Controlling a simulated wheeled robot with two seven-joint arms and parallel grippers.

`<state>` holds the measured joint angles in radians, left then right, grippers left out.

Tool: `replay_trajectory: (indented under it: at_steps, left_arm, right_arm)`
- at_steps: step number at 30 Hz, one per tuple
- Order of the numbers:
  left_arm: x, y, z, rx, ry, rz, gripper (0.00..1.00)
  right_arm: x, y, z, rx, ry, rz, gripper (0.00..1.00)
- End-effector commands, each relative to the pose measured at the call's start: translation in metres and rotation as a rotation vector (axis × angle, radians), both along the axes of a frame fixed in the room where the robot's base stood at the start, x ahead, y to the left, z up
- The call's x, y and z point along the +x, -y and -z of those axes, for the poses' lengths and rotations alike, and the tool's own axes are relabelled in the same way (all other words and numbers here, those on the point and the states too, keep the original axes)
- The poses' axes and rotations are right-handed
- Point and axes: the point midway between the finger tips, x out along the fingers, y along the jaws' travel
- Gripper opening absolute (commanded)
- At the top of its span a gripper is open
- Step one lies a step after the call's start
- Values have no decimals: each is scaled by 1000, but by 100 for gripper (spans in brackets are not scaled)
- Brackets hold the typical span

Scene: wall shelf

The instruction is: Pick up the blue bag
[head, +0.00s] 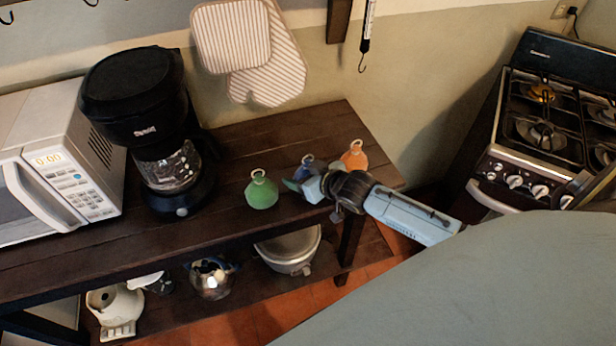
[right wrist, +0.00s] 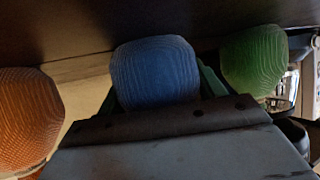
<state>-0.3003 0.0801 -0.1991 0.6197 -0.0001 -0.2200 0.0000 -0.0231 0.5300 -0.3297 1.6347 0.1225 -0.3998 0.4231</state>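The blue bag (head: 307,170), with a ring on top, stands on the wooden table between a green bag (head: 261,192) and an orange bag (head: 354,158). My right gripper (head: 306,186) is at the blue bag's near side and partly hides it in the head view. In the right wrist view the blue bag (right wrist: 155,72) is in the middle. Green finger parts show at both its sides, spread about as wide as the bag, so the gripper looks open. I cannot tell whether the fingers touch it. My left gripper is not in view.
The orange bag (right wrist: 28,118) and green bag (right wrist: 253,62) flank closely in the right wrist view. A coffee maker (head: 140,95) and microwave (head: 62,165) stand left on the table. A stove (head: 545,120) is at right. A pot (head: 290,250) sits on the lower shelf.

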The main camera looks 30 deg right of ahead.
Motion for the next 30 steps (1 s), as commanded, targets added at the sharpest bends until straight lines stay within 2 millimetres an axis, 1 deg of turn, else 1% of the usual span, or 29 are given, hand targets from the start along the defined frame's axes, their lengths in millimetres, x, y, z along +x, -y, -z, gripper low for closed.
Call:
replay_trajectory:
  at_steps: [1, 6, 7, 13, 16, 20, 24, 27, 30]
  left_arm:
    - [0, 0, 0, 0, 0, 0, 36]
    - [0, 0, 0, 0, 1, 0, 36]
    - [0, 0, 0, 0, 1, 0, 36]
    - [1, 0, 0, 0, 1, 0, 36]
    - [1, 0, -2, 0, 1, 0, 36]
    - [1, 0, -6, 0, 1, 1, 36]
    - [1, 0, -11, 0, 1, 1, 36]
    - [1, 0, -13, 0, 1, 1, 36]
    - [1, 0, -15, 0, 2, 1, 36]
  right_arm:
    - [0, 0, 0, 0, 0, 0, 61]
    - [0, 0, 0, 0, 0, 0, 39]
    - [0, 0, 0, 0, 0, 0, 36]
    - [0, 0, -2, 0, 3, 0, 36]
    - [1, 0, -8, 0, 4, 0, 36]
    - [1, 0, -30, 1, 6, -1, 36]
    - [1, 0, -60, 0, 7, -3, 36]
    - [1, 0, -78, -1, 5, -1, 36]
    - [1, 0, -91, 0, 5, -1, 36]
